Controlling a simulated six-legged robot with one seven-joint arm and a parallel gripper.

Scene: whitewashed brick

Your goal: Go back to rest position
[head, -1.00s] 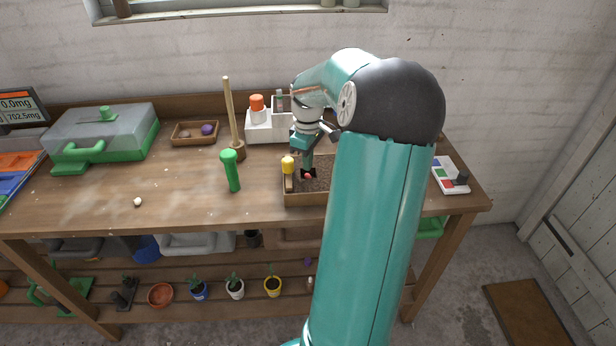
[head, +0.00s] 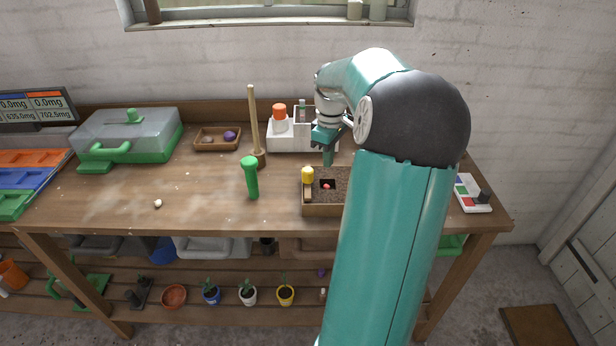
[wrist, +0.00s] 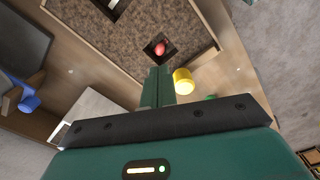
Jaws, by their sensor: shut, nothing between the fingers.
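My gripper (head: 328,158) is shut and empty, its fingers pointing down just above the back part of a soil-filled wooden tray (head: 322,210). In the wrist view my closed fingers (wrist: 158,82) point toward a square dark hole in the soil. A small red ball (head: 326,187) lies in that hole; it also shows in the wrist view (wrist: 159,48). The fingers are apart from it. My arm covers the right part of the tray in the head view.
A yellow-topped object (head: 307,175) stands at the tray's left edge. A green-handled tool (head: 251,177) and a wooden rod (head: 254,125) stand upright to the left. A white holder (head: 287,139) with an orange-capped bottle is behind. The front-left tabletop is mostly clear.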

